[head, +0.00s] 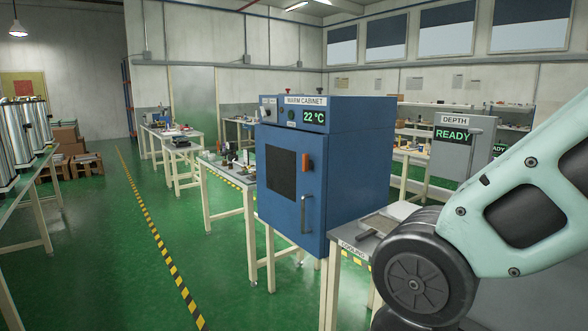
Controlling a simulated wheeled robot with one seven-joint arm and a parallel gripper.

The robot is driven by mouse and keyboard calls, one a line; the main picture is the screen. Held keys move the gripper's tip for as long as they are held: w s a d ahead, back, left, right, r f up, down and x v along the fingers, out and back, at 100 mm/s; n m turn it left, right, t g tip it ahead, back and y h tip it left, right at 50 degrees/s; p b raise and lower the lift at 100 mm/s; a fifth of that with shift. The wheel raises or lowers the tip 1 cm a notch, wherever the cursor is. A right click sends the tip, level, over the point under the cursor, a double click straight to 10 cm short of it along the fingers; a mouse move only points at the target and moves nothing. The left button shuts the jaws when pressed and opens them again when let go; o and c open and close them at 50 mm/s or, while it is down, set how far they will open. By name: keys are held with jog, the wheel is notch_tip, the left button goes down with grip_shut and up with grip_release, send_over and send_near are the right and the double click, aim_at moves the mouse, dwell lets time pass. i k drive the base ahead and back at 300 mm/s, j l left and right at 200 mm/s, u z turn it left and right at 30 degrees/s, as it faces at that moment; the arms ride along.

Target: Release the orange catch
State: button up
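The orange catch (307,162) is on the front door of the blue warm cabinet (345,185), near the door's right edge. It stands upright, above a vertical metal handle (304,215). The cabinet door (285,205) looks closed and has a dark window at its middle left. The cabinet's display reads 22 °C. My gripper is out of view, and nothing of mine is seen touching the catch.
A bench labelled tooling (352,248) stands just right of the cabinet, partly behind my arm. A grey unit marked DEPTH READY (450,150) stands behind. Benches with tools line the back. Green floor (110,270) is open at front left, with a yellow-black stripe.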

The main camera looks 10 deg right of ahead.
aim_at(307, 164)
jog(key=i+j+z, duration=0.1)
jog(key=i+j, duration=0.25)
jog(key=i, duration=0.35)
jog(key=i+j+z, duration=0.1)
jog(key=i+j, duration=0.3)
jog(key=i, duration=0.25)
jog(key=i+j, duration=0.45)
jog(key=i, duration=0.25)
jog(key=i+j+z, duration=0.15)
jog(key=i+j, duration=0.3)
jog(key=i, duration=0.2)
